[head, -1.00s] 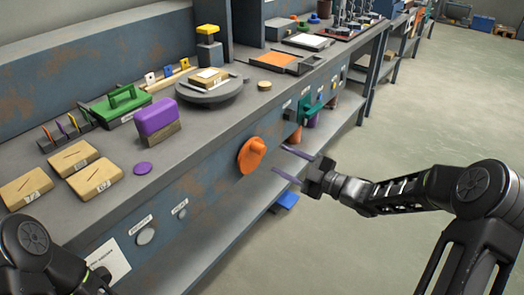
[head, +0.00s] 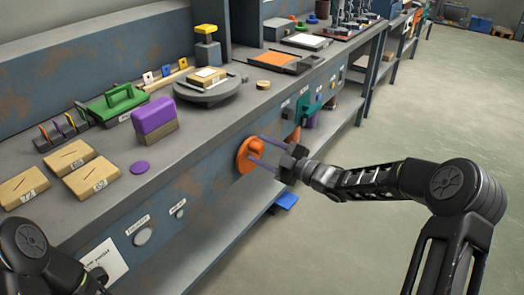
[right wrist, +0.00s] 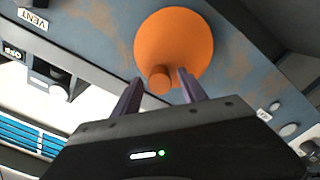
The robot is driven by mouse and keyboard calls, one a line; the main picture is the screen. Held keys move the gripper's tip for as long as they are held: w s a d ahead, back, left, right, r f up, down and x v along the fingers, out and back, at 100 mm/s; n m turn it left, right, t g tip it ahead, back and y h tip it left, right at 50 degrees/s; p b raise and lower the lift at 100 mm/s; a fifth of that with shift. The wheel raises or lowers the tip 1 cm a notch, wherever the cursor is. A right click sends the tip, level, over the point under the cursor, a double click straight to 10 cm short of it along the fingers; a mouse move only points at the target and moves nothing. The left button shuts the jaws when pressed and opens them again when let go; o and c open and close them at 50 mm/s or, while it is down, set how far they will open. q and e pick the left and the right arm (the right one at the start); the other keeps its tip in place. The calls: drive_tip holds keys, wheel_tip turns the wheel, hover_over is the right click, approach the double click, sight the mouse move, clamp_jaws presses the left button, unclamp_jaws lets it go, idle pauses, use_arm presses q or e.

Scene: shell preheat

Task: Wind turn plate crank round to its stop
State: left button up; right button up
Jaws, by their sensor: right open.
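The orange crank (head: 246,155) is a round disc with a knob on the front panel of the bench. It also shows in the right wrist view (right wrist: 175,45), with its knob (right wrist: 159,79) at the lower edge of the disc. My right gripper (head: 262,152) is open, its purple fingers pointing at the crank. In the right wrist view the knob lies near the fingertips, between them; I cannot tell whether they touch it. The grey round turn plate (head: 208,95) on the bench top carries a wooden block (head: 207,77). My left arm shows at the lower left, but its gripper is not visible.
On the bench top (head: 200,125) stand a purple block (head: 152,115), a green-handled piece (head: 118,102) and several wooden blocks (head: 92,178). A teal fixture (head: 308,103) sits on the panel right of the crank. The floor beside the bench is clear.

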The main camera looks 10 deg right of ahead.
clamp_jaws()
idle(0.3)
drive_tip(key=shift+d+m, duration=0.1)
drive_tip(key=shift+m, duration=0.2)
drive_tip(key=shift+w+d+m+p, duration=0.15)
drive_tip(key=shift+d+m+p, duration=0.05)
drive_tip(key=shift+m+p, duration=0.4)
drive_tip(key=shift+w+d+m+p, duration=0.15)
drive_tip(key=shift+m+p, duration=0.3)
drive_tip(key=shift+m, duration=0.15)
drive_tip(key=d+f+m+p, duration=0.1)
drive_tip(key=m, duration=0.4)
drive_tip(key=w+f+m+p, duration=0.1)
drive_tip(key=m, duration=0.4)
drive_tip(key=w+d+f+m+p, duration=0.1)
drive_tip(key=f+m, duration=0.1)
drive_tip(key=m, duration=0.3)
drive_tip(key=shift+d+p, duration=0.3)
drive_tip(key=shift+p, duration=0.1)
drive_tip(key=shift+f, duration=0.1)
unclamp_jaws()
